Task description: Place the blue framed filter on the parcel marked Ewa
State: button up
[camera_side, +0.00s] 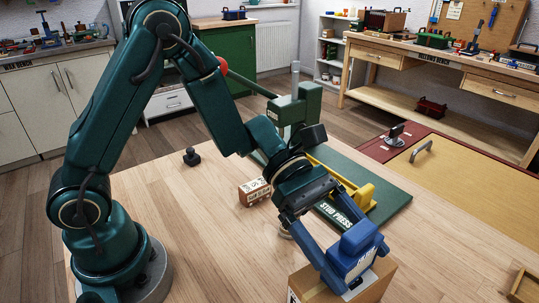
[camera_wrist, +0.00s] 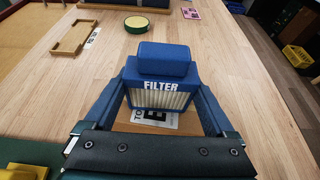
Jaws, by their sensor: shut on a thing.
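The blue framed filter (camera_side: 355,249) has a raised blue block on top, and "FILTER" lettering above white pleats shows in the wrist view (camera_wrist: 158,84). My gripper (camera_wrist: 160,76) is shut on it, one blue finger on each side. The cardboard parcel (camera_side: 373,289) is below the filter at the bottom of the side view. In the wrist view the parcel (camera_wrist: 189,124) shows under the filter with a white label (camera_wrist: 153,119) reading "TO" and a large "E"; the rest is hidden. I cannot tell whether the filter touches the parcel.
A green stud press (camera_side: 390,195) with a yellow part stands behind the gripper. A small brown printed box (camera_side: 254,191) and a black knob (camera_side: 191,157) are on the table. A wooden tray (camera_wrist: 73,38) and a round yellow-green thing (camera_wrist: 137,23) lie beyond the parcel.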

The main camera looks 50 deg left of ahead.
jog(key=o, duration=1.1)
jog(key=shift+a+r, duration=0.25)
jog(key=shift+a, duration=0.2)
jog(key=v, duration=1.1)
jog(key=s+a+f+m+y, duration=0.1)
jog(key=s+m+y, duration=0.7)
jog(key=s+m, duration=0.15)
jog(key=shift+s+a+r+m+t+y, duration=0.1)
jog(key=shift+a+r+m+t+y, duration=0.05)
jog(key=shift+a+m+t+y, duration=1.1)
jog(key=shift+w+a+r+m+t+y, duration=0.15)
jog(key=shift+a+m+t+y, duration=0.45)
jog(key=shift+a+m, duration=0.75)
jog(key=shift+s+a+r+m+t+y, duration=0.15)
jog(key=shift+a+m+t+y, duration=0.75)
jog(key=shift+m, duration=0.75)
